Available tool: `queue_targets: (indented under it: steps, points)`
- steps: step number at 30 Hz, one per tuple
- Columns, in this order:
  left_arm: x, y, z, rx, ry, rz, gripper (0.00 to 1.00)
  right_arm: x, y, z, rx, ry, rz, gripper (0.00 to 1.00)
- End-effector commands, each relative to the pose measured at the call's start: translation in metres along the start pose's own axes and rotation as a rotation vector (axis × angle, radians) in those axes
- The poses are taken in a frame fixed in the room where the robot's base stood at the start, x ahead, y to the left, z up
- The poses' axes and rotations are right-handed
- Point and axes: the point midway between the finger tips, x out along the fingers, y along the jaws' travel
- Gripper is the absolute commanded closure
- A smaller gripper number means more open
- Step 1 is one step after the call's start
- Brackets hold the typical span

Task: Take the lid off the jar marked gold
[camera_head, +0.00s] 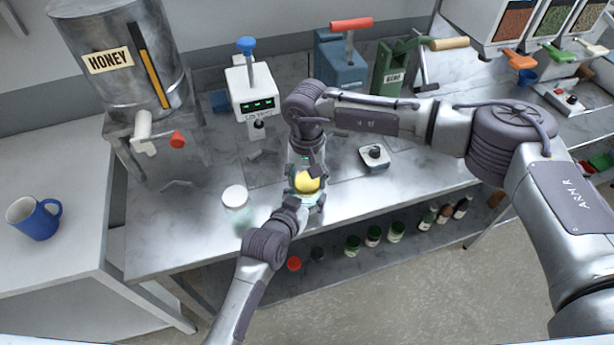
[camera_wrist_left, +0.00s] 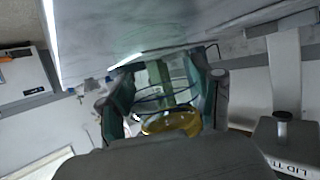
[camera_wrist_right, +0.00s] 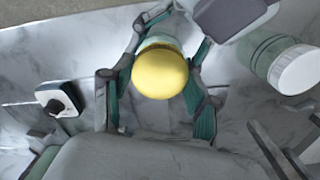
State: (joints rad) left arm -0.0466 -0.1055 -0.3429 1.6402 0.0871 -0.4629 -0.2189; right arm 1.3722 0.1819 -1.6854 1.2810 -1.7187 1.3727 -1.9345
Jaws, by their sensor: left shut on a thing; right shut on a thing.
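The glass jar with a yellow-gold lid (camera_head: 307,183) is at the front of the metal bench. The lid also shows in the right wrist view (camera_wrist_right: 160,73) and, close up, in the left wrist view (camera_wrist_left: 171,123). My right gripper (camera_head: 309,170) is shut on the lid, its teal fingers on either side of it. My left gripper (camera_head: 306,204) is shut on the jar's glass body (camera_wrist_left: 165,85). The lid appears to sit against the jar; any gap is hidden. I cannot read a marking on the jar.
A second jar with a white lid (camera_head: 235,196) stands left of my grippers. A small white device with a black knob (camera_head: 374,158) is to the right. The honey tank (camera_head: 120,65) and a white machine with a blue knob (camera_head: 251,92) stand behind. Bottles (camera_head: 373,235) sit on the lower shelf.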

Motion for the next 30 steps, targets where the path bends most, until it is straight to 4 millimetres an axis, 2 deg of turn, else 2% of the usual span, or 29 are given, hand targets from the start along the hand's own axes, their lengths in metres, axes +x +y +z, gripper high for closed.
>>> queue_targets:
  steps: [18, 30]
  points:
    - [0.000, 0.000, 0.001, 0.000, -0.002, 0.001, 1.00, -0.020, 0.000, 0.000, 0.000, 0.001, -0.001, 0.82]
    - [0.000, 0.000, 0.001, 0.000, -0.002, 0.000, 1.00, -0.023, 0.000, 0.000, 0.001, 0.001, -0.001, 0.82]
